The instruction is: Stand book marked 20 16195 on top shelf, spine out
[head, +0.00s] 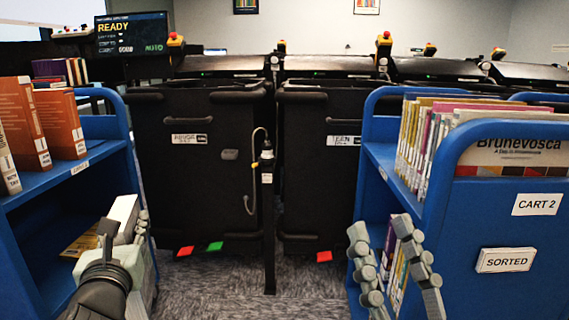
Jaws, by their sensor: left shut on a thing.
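My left gripper (126,228) is at the lower left, beside the left blue cart. It is shut on a white, block-like thing (123,208), probably a book seen end-on; no marking can be read on it. My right gripper (391,240) is at the lower right, in front of the right cart's lower shelf. Its fingers are spread apart with nothing seen held between them. The right blue cart (480,205) carries signs reading CART 2 and SORTED. Its top shelf holds a row of upright books (425,135). The number 20 16195 is not readable on any book.
The left blue cart (110,130) has orange books (62,122) standing on its top shelf and a yellow book (82,240) lying low inside. Black bins (200,170) stand behind, with a post between them. Carpeted floor (215,290) is free between the carts.

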